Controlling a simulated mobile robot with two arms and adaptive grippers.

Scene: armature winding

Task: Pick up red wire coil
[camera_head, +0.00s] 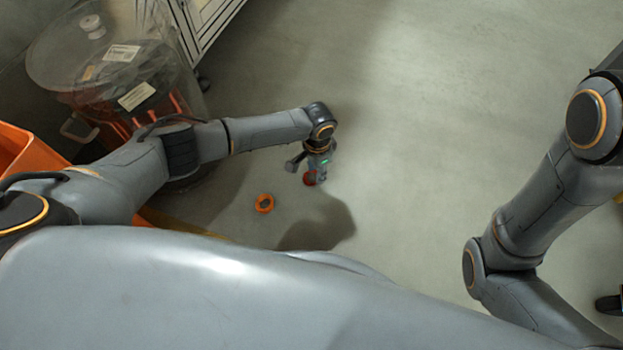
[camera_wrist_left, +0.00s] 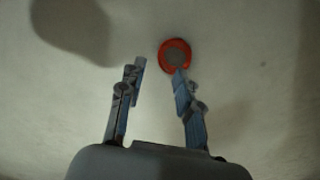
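The red wire coil (camera_head: 310,179) lies on the grey floor, partly hidden behind my left gripper (camera_head: 312,168) in the head view. In the left wrist view the coil (camera_wrist_left: 187,47) is a red ring with a greyish middle. My left gripper (camera_wrist_left: 158,75) is open and empty, pointing down. The coil shows just beyond the fingertips, nearer the right-hand finger, whose tip overlaps its lower edge in the picture. I cannot tell whether they touch. My right arm shows at the right of the head view, but its gripper is not clearly seen.
A clear round container (camera_head: 110,60) with labelled items stands at upper left, near a white-framed cabinet (camera_head: 207,18). An orange bin (camera_head: 22,150) is at the left edge.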

